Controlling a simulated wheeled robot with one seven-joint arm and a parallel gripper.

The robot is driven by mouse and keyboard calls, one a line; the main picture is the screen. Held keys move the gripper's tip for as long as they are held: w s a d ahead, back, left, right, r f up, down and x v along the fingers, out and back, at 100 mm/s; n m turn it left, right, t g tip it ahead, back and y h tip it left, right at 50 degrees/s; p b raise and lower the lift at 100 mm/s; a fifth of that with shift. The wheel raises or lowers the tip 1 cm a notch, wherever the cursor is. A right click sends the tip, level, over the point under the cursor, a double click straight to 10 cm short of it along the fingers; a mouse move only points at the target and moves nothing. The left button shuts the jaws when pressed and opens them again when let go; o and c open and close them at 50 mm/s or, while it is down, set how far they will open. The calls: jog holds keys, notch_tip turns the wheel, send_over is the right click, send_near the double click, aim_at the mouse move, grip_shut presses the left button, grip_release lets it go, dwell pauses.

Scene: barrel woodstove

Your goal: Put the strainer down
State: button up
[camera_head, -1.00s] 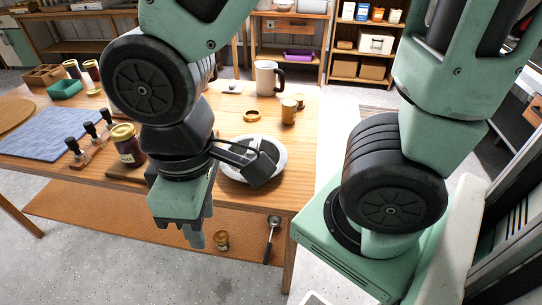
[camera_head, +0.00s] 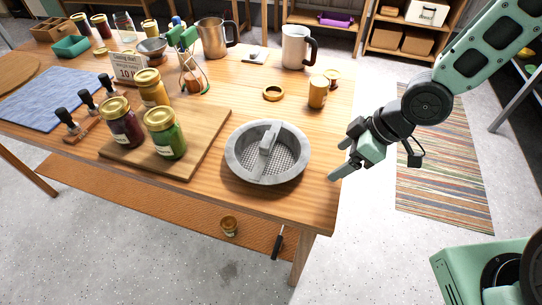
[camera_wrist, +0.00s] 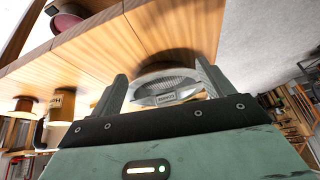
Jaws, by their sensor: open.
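The strainer (camera_head: 287,160), a round grey mesh with a thick rim and a bar across its top, rests on the wooden table (camera_head: 215,215) near the front right corner. My gripper (camera_head: 340,160) is just right of the strainer at the table's right edge, its two fingers pointing left toward it. It is open and empty, with a small gap to the rim. In the wrist view, the strainer (camera_wrist: 168,88) shows beyond and between the spread fingers (camera_wrist: 162,88).
A cutting board (camera_head: 205,145) with several jars stands left of the strainer.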

jog(key=y, duration=0.1)
jog(key=w+f+y, duration=0.1)
jog(key=w+f+t+y+b, duration=0.1)
jog(key=y, duration=0.1)
jog(key=shift+a+n, duration=0.3)
jog(key=w+r+t+y, duration=0.1)
jog(key=r+y, duration=0.1)
jog(key=y, duration=0.1)
jog(key=t+y, duration=0.1)
jog(key=y, duration=0.1)
send_near(272, 141)
jog(key=shift+n, duration=0.3)
jog(key=x, duration=0.5)
jog(key=shift+w+a+f, duration=0.2)
jog(key=shift+w, duration=0.1)
jog(key=shift+p+x, duration=1)
jog(key=shift+x, duration=1.95)
jog(key=shift+f, duration=0.2)
jog(key=c, duration=1.3)
jog(key=shift+r, duration=0.1)
